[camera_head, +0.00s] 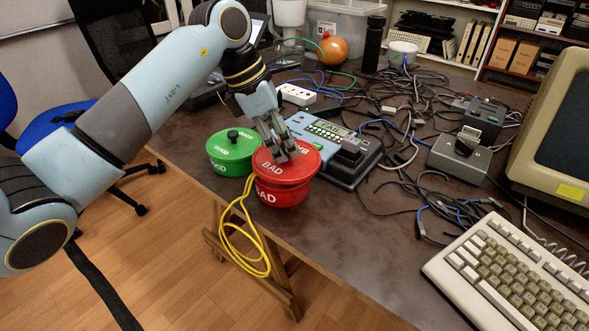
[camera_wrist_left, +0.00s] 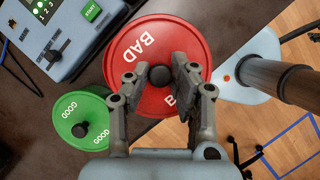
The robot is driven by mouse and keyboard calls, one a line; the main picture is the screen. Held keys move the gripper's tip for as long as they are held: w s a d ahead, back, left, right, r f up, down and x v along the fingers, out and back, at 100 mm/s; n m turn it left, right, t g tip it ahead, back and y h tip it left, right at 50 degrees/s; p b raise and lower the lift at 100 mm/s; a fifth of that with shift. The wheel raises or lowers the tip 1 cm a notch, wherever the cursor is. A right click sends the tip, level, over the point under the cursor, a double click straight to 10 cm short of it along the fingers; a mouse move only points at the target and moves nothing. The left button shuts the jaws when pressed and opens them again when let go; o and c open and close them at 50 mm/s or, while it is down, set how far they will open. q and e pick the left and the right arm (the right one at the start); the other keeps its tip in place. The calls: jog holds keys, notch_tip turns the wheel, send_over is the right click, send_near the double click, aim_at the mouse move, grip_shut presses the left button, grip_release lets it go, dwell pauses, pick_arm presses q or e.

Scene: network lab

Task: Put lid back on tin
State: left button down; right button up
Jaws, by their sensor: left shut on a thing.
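A red lid (camera_head: 300,168) marked BAD is over the red tin (camera_head: 285,193), also marked BAD. The lid looks level and roughly centred; I cannot tell whether it rests on the rim or is just above it. My left gripper (camera_head: 284,157) comes down from above and is shut on the lid's black knob. In the left wrist view the fingers (camera_wrist_left: 160,85) stand on either side of the knob (camera_wrist_left: 160,75), with the lid (camera_wrist_left: 130,70) beneath, hiding the tin. My right gripper is in neither view.
A green tin (camera_head: 228,155) marked GOOD, lid on, stands close left. A yellow cable (camera_head: 246,235) hangs over the table edge beside the red tin. A blue-grey tester (camera_head: 330,130) is right behind. Tangled cables cover the table beyond; a keyboard (camera_head: 515,275) lies right.

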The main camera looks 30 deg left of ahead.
pick_arm(q)
jog(key=shift+w+a+r, duration=0.3)
jog(key=shift+a+r, duration=0.2)
jog(key=shift+a, duration=0.1)
jog(key=shift+w+a+r, duration=0.3)
jog(key=shift+a+r, duration=0.2)
jog(key=shift+a, duration=0.05)
jog(key=shift+w+d+r, duration=0.1)
jog(key=shift+w+r, duration=0.15)
jog(key=shift+w, duration=0.15)
jog(key=shift+f, duration=0.2)
jog(key=shift+s+f, duration=0.15)
jog(key=shift+f, duration=0.15)
notch_tip(320, 180, down, 4)
jog(key=b, duration=0.3)
jog(key=shift+f, duration=0.1)
jog(key=shift+f+b, duration=0.5)
jog(key=shift+b, duration=0.05)
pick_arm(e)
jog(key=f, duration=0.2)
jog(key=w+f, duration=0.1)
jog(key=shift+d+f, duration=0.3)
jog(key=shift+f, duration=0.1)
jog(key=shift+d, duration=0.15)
